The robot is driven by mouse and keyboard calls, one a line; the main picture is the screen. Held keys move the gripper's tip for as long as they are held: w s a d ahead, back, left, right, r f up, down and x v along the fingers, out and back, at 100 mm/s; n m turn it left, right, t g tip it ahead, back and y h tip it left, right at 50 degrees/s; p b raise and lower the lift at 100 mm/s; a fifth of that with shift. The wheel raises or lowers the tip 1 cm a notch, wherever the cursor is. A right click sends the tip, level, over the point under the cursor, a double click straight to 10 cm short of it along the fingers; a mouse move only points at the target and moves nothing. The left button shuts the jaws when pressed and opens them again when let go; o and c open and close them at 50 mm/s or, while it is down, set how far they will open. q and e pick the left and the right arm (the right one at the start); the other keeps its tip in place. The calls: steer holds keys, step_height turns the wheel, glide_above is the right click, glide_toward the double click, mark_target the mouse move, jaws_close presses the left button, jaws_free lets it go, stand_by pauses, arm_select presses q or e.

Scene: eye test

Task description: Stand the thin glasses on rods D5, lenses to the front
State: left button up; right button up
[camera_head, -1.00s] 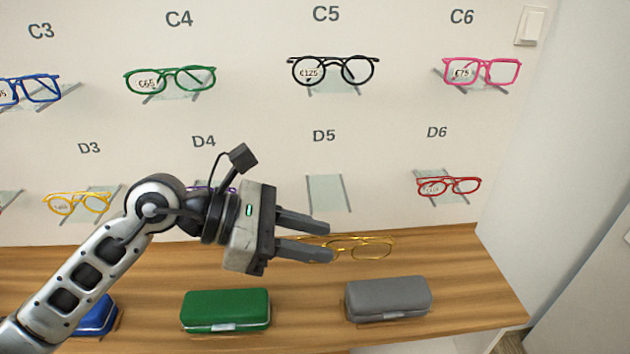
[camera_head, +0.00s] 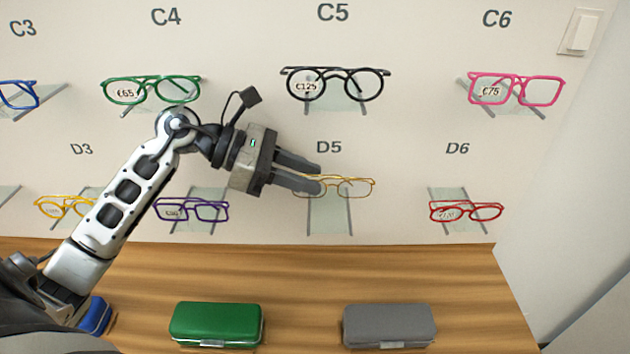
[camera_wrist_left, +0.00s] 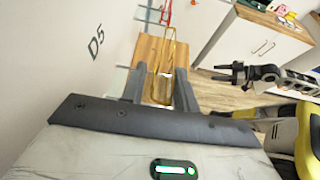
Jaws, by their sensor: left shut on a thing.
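The thin gold-framed glasses (camera_head: 357,188) are held in my left gripper (camera_head: 319,178), which is shut on them at their left side. They are level, below the D5 label, in front of the upper part of rods D5 (camera_head: 330,220). The lenses face the head camera. I cannot tell whether they touch the rods. Rods D5 carry no other glasses. In the left wrist view the gold frame (camera_wrist_left: 170,52) shows beyond the fingers, seen edge-on. My right gripper (camera_wrist_left: 222,73) shows in the wrist view, open and empty, away from the wall.
Purple glasses (camera_head: 193,210) on D4 and red glasses (camera_head: 466,211) on D6 flank D5. Black glasses (camera_head: 335,84) stand above on C5. A green case (camera_head: 216,323) and a grey case (camera_head: 389,325) lie on the wooden shelf (camera_head: 300,275) below.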

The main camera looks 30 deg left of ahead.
mark_target(303, 197)
arm_select(q)
step_height(303, 197, down, 3)
steer(key=shift+s+f+b, duration=0.15)
steer(key=shift+b, duration=0.6)
steer(key=shift+f, duration=0.15)
steer(key=shift+f+b, duration=0.55)
steer(key=shift+b, duration=0.25)
steer(key=o, duration=0.9)
arm_select(e)
steer(key=shift+s+a+f, duration=0.1)
steer(key=shift+s+f, duration=0.1)
steer(key=shift+f, duration=0.45)
arm_select(q)
steer(key=shift+o, duration=0.2)
steer(key=shift+r, duration=0.15)
